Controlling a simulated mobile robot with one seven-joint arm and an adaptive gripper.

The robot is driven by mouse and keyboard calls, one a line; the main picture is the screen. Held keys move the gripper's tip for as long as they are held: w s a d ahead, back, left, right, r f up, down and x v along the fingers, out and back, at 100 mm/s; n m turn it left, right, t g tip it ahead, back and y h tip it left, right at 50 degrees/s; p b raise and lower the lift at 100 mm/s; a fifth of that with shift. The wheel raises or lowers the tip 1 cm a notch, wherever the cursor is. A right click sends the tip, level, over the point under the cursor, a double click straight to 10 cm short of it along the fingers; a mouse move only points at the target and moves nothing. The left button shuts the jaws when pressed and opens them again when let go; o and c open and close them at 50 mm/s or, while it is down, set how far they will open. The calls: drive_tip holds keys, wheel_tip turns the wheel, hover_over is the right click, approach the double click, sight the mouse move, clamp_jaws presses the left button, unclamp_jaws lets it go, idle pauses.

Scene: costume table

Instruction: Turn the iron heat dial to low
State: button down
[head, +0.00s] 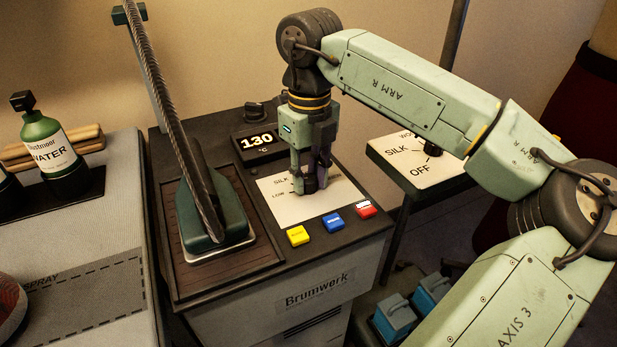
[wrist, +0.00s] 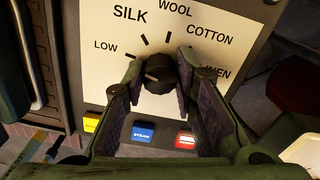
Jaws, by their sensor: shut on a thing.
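The iron heat dial (wrist: 160,76) is a dark round knob on a white plate (wrist: 104,82) marked LOW, SILK, WOOL, COTTON and LINEN, the last partly covered. My gripper (wrist: 163,70) points down at the plate and is shut on the dial, one finger on each side. A faint pale mark shows on the knob, but I cannot tell its setting. In the head view my gripper (head: 311,186) hides most of the dial. The display (head: 256,141) behind it reads 130 °C. The green iron (head: 212,213) stands on the brown pad at the left.
Yellow (head: 298,235), blue (head: 333,222) and red (head: 366,209) buttons line the front edge near my gripper. A small black knob (head: 255,112) sits behind the display. A second dial plate (head: 415,163) stands right. A green water bottle (head: 51,150) stands on the left board.

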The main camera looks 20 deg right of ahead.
sight(309, 177)
drive_tip(key=shift+n, duration=0.5)
drive_tip(key=c, duration=1.3)
unclamp_jaws()
drive_tip(key=shift+r, duration=0.1)
wheel_tip(309, 177, up, 12)
